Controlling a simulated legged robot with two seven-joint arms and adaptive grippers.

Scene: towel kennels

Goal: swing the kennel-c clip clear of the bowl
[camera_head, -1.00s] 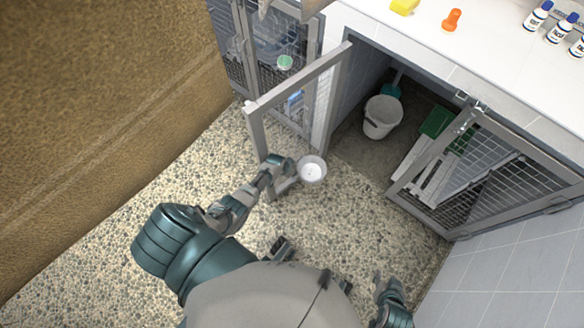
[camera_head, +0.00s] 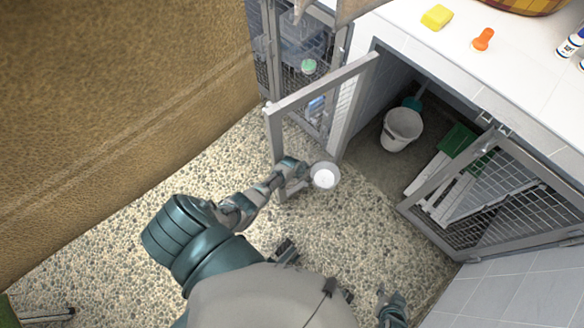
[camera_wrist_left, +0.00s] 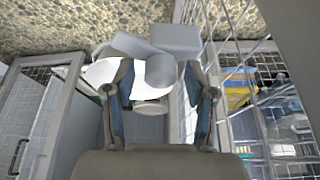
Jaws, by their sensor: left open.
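The white bowl (camera_head: 325,177) is by the lower free end of the open kennel door (camera_head: 272,135) in the head view. Its white rim (camera_wrist_left: 100,74) shows partly behind a finger in the left wrist view. A grey blocky piece with a rounded cylinder (camera_wrist_left: 160,70), which looks like the clip, is in front of the bowl. My left gripper (camera_head: 298,170) is at the door end beside the bowl. Its fingers (camera_wrist_left: 158,95) are open on either side of the grey cylinder, with gaps. My right gripper (camera_head: 389,296) is low, away from the door, and looks open and empty.
A white bucket (camera_head: 401,128) stands inside the open kennel. Another mesh door (camera_head: 490,195) stands open at right, with a green-and-white item (camera_head: 455,165) behind it. A yellow block (camera_head: 437,17) and orange bottle (camera_head: 482,39) are on the counter. Pebbled floor (camera_head: 350,240) is clear.

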